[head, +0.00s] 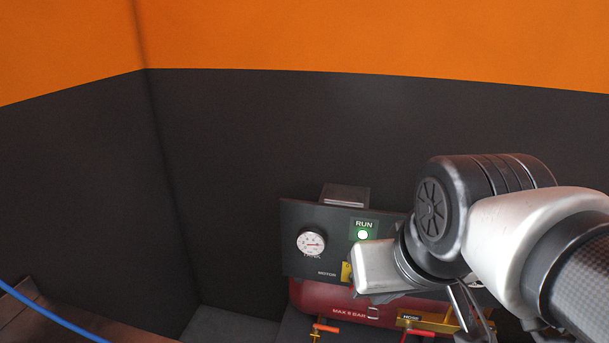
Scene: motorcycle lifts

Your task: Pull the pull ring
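The pull ring is hard to make out. A small pale loop (374,312) shows on the front of the red tank (325,297), right of the "MAX 8 BAR" lettering, and may be it. My arm comes in from the right, and its wrist covers the right part of the compressor panel. Slim metal parts of my gripper (468,318) show under the wrist, right of the loop, near the hose fitting. The fingertips are not clear, so I cannot tell whether they are open or touching anything.
The dark panel (295,262) carries a round gauge (311,242) and a green-lit RUN lamp (363,235). Below are an orange-red lever (326,328) and a yellow HOSE fitting (411,320). Dark walls stand behind. A blue hose (48,315) crosses the lower left.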

